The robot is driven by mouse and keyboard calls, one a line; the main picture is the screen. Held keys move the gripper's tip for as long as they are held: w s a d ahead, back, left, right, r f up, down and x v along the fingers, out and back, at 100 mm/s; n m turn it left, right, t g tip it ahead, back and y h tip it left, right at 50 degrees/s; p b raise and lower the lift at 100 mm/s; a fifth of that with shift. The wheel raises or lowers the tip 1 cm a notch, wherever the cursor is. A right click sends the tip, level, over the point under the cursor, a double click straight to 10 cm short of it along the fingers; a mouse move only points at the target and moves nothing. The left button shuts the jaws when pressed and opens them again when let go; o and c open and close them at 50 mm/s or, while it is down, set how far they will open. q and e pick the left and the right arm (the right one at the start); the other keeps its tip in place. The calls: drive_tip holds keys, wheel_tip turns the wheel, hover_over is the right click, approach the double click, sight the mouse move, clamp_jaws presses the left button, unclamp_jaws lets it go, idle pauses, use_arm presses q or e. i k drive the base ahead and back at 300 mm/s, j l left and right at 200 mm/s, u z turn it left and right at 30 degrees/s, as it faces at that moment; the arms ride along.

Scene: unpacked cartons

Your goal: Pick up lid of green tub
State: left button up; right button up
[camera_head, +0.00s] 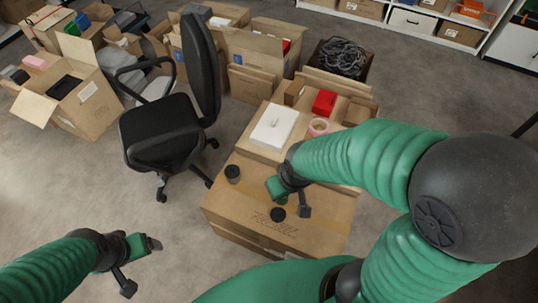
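A large carton (235,205) stands in front of me. On its top are a small dark cylindrical container (232,173) at the left and a round dark lid-like piece (277,214) nearer the front. My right gripper (290,203) is over the carton, just beside and above the round dark piece, with its fingers spread and nothing seen between them. Green shows at its wrist; I cannot tell a separate green tub from my own green parts. My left gripper (141,266) is open and empty, over the floor at the lower left.
Floor at left is clear.

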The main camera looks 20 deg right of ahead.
sight(277, 214)
drive_tip(key=k+l+z, duration=0.15)
drive_tip(key=z, duration=0.2)
drive_tip(key=k+l+z, duration=0.3)
drive_tip(key=i+j+z, duration=0.15)
drive_tip(key=j+z, duration=0.15)
drive_tip(key=j, duration=0.2)
drive_tip(key=i+j+z, duration=0.1)
drive_tip(key=j+z, duration=0.15)
drive_tip(key=j, duration=0.25)
drive_tip(key=i+j+z, duration=0.1)
drive_tip(key=j+z, duration=0.2)
drive_tip(key=j, duration=0.25)
drive_tip(key=z, duration=1.2)
